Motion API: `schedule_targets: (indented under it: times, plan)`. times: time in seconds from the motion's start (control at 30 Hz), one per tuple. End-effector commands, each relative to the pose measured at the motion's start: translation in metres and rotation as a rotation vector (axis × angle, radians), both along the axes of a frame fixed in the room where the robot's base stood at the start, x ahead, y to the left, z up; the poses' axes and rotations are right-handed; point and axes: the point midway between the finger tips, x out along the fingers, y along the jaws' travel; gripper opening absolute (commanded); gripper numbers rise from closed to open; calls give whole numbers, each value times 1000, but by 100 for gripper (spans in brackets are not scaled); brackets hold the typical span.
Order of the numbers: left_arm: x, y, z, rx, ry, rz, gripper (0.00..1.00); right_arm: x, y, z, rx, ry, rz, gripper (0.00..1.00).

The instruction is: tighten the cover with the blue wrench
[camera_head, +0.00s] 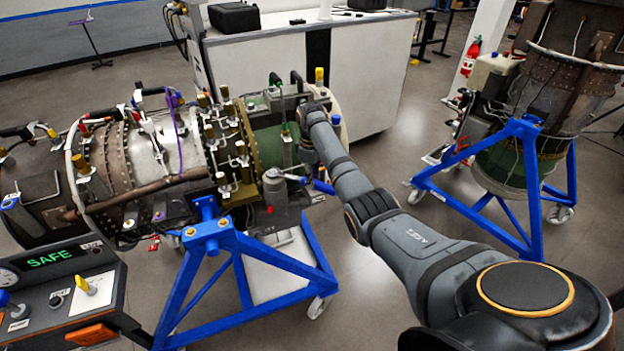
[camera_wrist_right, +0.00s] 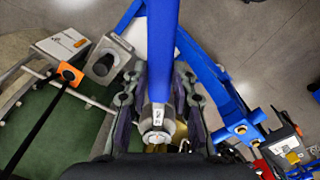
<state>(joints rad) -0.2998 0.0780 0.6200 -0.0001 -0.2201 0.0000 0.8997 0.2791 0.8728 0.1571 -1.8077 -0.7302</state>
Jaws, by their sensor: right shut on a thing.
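The blue wrench (camera_head: 323,187) shows in the head view with a blue handle and a silver head end beside the grey cylindrical part of the engine. In the wrist view a thick blue bar (camera_wrist_right: 163,50), which looks like its handle, runs between the fingers of my right gripper (camera_wrist_right: 158,95), with a silver labelled end below it. My right gripper is shut on it. In the head view my forearm largely hides these fingers. I cannot clearly tell which engine part is the cover, or whether the wrench touches it. My left gripper is not in view.
The engine (camera_head: 150,155) rests on a blue wheeled stand (camera_head: 215,240). A second engine on a blue stand (camera_head: 530,185) is at right. A control panel (camera_head: 70,290) reading SAFE is at lower left. A white cabinet (camera_head: 370,75) stands behind. Grey floor lies free between the stands.

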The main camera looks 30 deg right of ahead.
Motion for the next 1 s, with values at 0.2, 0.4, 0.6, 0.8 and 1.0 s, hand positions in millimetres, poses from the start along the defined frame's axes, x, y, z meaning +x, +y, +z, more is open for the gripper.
schedule_targets:
  times: [0.2, 0.4, 0.6, 0.8, 1.0]
  plan:
    - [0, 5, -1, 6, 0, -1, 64, -3, 3, -8, 11, 16, -22, 0]
    - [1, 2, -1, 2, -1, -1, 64, -3, 3, -5, 10, 13, -20, 0]
    - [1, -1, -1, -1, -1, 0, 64, -2, 2, 2, 8, 13, -22, 0]
    - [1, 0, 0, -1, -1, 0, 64, -1, 1, 9, 6, 7, -23, 0]
    - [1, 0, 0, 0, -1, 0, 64, 0, -1, 25, 3, 3, -25, 0]
